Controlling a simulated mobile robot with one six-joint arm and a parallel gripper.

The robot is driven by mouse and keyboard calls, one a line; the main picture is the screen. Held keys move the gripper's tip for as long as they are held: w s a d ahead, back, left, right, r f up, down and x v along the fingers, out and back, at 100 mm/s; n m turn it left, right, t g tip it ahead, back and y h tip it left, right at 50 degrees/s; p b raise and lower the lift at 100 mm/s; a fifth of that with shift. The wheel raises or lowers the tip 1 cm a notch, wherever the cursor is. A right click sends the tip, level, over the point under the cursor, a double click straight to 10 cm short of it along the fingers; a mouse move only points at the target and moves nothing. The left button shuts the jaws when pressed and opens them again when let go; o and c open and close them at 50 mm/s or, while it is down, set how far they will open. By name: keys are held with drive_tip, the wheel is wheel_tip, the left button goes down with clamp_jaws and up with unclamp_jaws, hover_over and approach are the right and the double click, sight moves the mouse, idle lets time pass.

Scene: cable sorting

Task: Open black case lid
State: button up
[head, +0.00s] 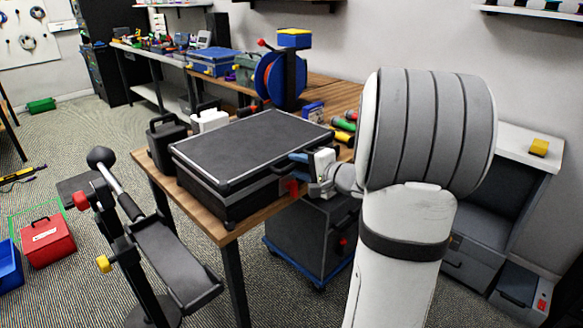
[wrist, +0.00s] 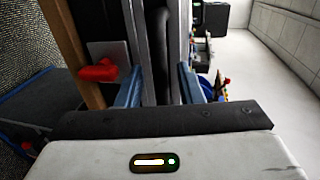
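The black case (head: 250,145) with silver edges lies flat on the wooden table, and its lid looks shut. My gripper (head: 297,160) is at the case's right-hand front side, level with the lid edge. In the wrist view, the two blue fingers of my gripper (wrist: 158,88) stand apart, with dark and silver parts of the case (wrist: 163,50) between them. I cannot tell whether either finger touches the case. A red latch-like part (wrist: 98,71) on a pale plate sits beside the left finger; it also shows below my gripper in the head view (head: 291,188).
A black container (head: 166,137) and a white one (head: 209,119) stand behind the case. A blue cable reel (head: 275,80) and colourful tools (head: 343,130) lie beyond it. A dark cabinet (head: 305,235) is below the table edge. A black stand (head: 160,255) is at the front left.

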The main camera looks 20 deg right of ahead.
drive_tip(key=shift+w+a+f, duration=0.1)
drive_tip(key=shift+w+a, duration=0.15)
drive_tip(key=shift+w, duration=0.35)
clamp_jaws()
